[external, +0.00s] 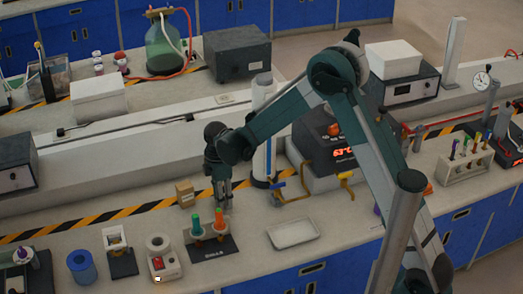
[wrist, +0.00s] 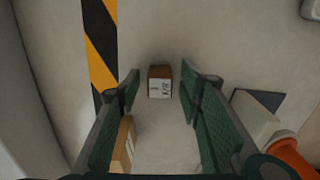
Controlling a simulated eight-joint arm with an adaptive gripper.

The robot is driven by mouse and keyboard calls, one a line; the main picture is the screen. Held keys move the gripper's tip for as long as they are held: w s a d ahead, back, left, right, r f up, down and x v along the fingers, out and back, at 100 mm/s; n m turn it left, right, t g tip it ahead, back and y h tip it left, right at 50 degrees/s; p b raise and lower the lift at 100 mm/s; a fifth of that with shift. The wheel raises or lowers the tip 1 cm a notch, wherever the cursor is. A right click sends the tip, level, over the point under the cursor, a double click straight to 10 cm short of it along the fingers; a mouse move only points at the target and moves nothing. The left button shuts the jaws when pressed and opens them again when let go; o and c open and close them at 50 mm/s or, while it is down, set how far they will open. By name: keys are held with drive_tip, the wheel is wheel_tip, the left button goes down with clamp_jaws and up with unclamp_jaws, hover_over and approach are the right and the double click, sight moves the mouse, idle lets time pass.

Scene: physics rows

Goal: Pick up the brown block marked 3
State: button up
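A small brown block (wrist: 160,72) with a white label lies ahead of my fingertips in the wrist view, roughly centred across the gap. The dark marks on its label are too small to read for sure. A lighter tan block (wrist: 123,148) shows beside the left finger, partly hidden by it. A tan block (external: 185,194) stands on the bench left of my gripper in the external view. My gripper (external: 223,200) points down near the bench there. In the wrist view my gripper (wrist: 160,88) is open, with nothing visible held between its fingers.
Green and orange capped pieces on a dark base (external: 212,249) stand close in front of my gripper. A white tray (external: 294,233) lies to the right. Black-and-yellow tape (external: 110,219) runs along the bench. A thick white cylinder (external: 263,130) stands behind my gripper.

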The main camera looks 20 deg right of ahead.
idle(0.3)
drive_tip(key=c, duration=1)
drive_tip(key=shift+r+p, duration=0.55)
drive_tip(key=shift+r, duration=4.45)
